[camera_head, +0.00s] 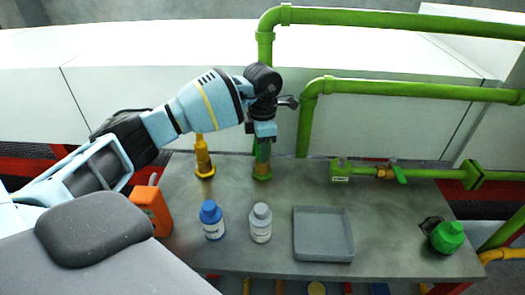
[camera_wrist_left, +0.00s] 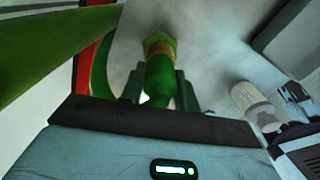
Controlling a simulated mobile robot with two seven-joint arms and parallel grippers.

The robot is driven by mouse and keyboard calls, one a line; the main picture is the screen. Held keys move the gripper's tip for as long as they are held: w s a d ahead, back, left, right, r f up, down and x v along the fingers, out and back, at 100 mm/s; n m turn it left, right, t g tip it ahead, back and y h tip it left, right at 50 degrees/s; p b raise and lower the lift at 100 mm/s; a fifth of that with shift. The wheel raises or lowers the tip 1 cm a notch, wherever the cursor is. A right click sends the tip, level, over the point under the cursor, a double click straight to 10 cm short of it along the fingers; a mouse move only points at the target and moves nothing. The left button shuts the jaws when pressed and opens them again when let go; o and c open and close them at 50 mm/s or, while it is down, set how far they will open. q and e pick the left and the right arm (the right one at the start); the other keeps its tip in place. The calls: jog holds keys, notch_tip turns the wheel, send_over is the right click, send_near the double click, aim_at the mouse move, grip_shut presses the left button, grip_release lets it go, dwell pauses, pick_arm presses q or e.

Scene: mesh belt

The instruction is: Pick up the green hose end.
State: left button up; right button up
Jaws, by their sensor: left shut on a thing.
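The green hose end (camera_head: 262,168) stands upright near the back edge of the grey table (camera_head: 185,262), with a brass-coloured band near its lower end. My left gripper (camera_head: 263,142) reaches down from above and is shut on its upper part. In the left wrist view the green hose end (camera_wrist_left: 160,72) lies between the two dark fingers (camera_wrist_left: 158,90), its wider green end pointing away from me. The fingers partly hide it. I cannot tell whether its lower end touches the table. My right gripper is not in view.
A yellow hose end (camera_head: 204,160) stands to the left. An orange container (camera_head: 152,208), a blue-capped bottle (camera_head: 212,222), a grey-capped bottle (camera_head: 260,224) and a grey tray (camera_head: 323,256) are nearer. Green pipes (camera_head: 306,120) rise behind. A green-handled valve (camera_head: 386,172) and green bottle (camera_head: 447,237) are right.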

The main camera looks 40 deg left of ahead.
pick_arm(q)
jog(key=shift+r, duration=0.55)
jog(key=shift+s+d+r, duration=0.15)
jog(key=shift+d+r, duration=0.3)
jog(key=shift+r, duration=0.4)
jog(key=s+d, duration=0.2)
jog(key=d, duration=0.5)
jog(key=s+d+r+b, duration=0.1)
jog(key=s+d, duration=0.2)
jog(key=d, duration=0.4)
jog(key=shift+r, duration=0.25)
